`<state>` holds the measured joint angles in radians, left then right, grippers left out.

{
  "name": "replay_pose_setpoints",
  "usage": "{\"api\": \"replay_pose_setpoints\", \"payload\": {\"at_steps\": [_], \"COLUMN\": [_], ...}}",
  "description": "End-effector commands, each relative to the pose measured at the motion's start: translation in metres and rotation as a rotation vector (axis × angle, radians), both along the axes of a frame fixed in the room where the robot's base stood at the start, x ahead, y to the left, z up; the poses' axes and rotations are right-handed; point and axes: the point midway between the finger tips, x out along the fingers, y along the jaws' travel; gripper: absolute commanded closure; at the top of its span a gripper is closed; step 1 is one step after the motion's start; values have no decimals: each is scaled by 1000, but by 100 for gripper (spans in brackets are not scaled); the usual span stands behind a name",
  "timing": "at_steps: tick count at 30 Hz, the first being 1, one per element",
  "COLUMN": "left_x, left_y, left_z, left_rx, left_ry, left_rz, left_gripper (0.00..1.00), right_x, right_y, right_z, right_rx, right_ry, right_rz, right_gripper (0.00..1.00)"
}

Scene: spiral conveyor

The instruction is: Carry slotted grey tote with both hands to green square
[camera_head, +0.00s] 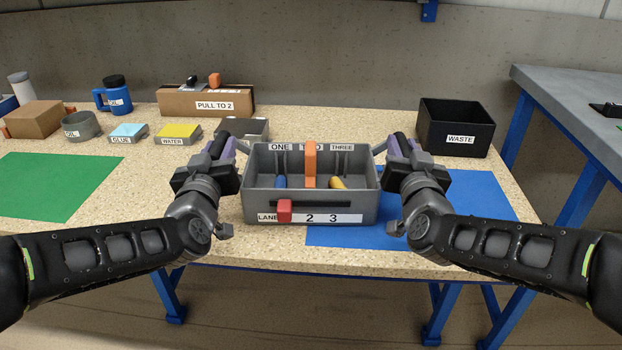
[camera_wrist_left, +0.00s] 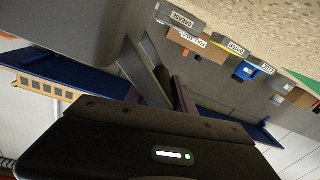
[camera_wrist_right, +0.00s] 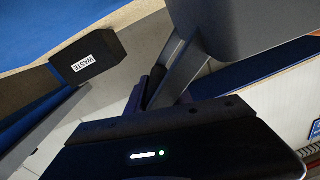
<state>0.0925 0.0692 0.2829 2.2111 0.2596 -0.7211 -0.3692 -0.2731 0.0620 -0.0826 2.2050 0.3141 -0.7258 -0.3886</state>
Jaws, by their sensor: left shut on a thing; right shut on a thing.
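The slotted grey tote (camera_head: 352,205) is in the middle of the head view, with labels ONE, TWO, THREE inside its back wall and a slot and LANE label on its front. A red block (camera_head: 284,211) sits at the front slot. Inside are an orange upright piece (camera_head: 310,165), a blue item (camera_head: 281,182) and a yellow item (camera_head: 337,183). My left gripper (camera_head: 239,146) is shut on the tote's left side, and my right gripper (camera_head: 380,148) is shut on its right side. The fingertips are partly hidden. The green square (camera_head: 48,185) lies bare at the far left.
A blue square (camera_head: 465,205) lies beneath and right of the tote. A black WASTE bin (camera_head: 455,125) stands back right. Behind left are a PULL TO 2 box (camera_head: 207,102), a yellow WATER box (camera_head: 178,133), a blue-topped GLUE box (camera_head: 128,132), a grey round container (camera_head: 81,126) and a blue jug (camera_head: 115,95).

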Motion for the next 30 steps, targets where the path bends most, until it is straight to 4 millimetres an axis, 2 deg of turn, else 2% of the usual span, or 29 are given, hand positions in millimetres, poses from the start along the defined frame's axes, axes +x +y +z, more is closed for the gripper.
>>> {"api": "replay_pose_setpoints", "payload": {"at_steps": [1, 6, 22, 30], "left_x": [0, 0, 0, 0], "left_y": [1, 2, 3, 3], "left_z": [-1, -1, -2, 8], "left_rx": [0, 1, 2, 3], "left_ry": [2, 3, 4, 2], "left_rz": [3, 4, 5, 6], "left_gripper": [86, 100, 100, 100], "right_x": [0, 0, 0, 0], "right_y": [-1, -1, -2, -3], "right_z": [0, 0, 0, 10], "right_rx": [0, 0, 1, 1], "right_ry": [0, 1, 1, -2], "right_rz": [-2, -3, -5, -5], "right_gripper": [86, 100, 100, 100]}}
